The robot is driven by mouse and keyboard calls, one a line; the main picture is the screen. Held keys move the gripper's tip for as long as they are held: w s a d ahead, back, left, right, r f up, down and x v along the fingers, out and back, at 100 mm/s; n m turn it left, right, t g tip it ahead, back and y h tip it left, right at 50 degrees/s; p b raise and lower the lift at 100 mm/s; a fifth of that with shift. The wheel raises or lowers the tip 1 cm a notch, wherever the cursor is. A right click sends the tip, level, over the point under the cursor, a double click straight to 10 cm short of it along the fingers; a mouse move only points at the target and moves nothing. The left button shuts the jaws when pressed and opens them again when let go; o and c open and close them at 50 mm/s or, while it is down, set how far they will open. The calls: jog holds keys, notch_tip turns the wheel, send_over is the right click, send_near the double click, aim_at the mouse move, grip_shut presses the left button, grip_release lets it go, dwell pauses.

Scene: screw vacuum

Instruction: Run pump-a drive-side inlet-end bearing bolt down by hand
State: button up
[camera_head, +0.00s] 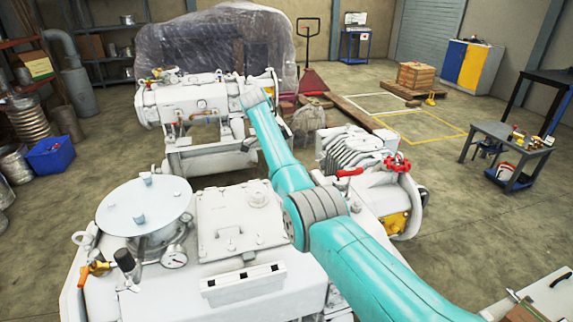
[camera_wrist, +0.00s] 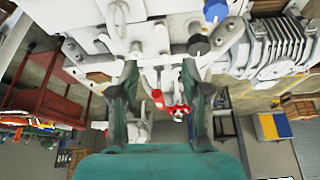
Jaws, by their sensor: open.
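My gripper (camera_wrist: 162,66) is open in the wrist view, its two dark green fingers spread apart with nothing visible held between them. White machine parts (camera_wrist: 160,38) with bolt-like heads and fittings lie just beyond the fingertips; I cannot tell whether they touch. I cannot single out the inlet-end bearing bolt. In the head view my teal arm reaches over the near white machine toward a white pump body (camera_head: 205,100) behind it. The gripper itself is not clear there. No label shows which pump is pump-a.
The near machine carries a round lid (camera_head: 145,205), a gauge (camera_head: 174,257) and an orange-handled valve (camera_head: 97,268). A finned unit (camera_head: 350,148) with a red handwheel (camera_head: 397,164) stands right of my arm. A blue bin (camera_head: 50,157) is at left. Floor at right is mostly open.

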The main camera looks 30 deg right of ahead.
jog(key=shift+d, duration=0.1)
jog(key=s+d+n+t+y, duration=0.2)
jog(key=d+n+y, duration=0.25)
jog(key=n, duration=1.35)
jog(key=shift+h, duration=0.25)
jog(key=f, duration=1.1)
jog(key=shift+w+d+f, duration=0.1)
jog(key=shift+d+f, duration=0.1)
jog(key=shift+d, duration=0.05)
grip_shut()
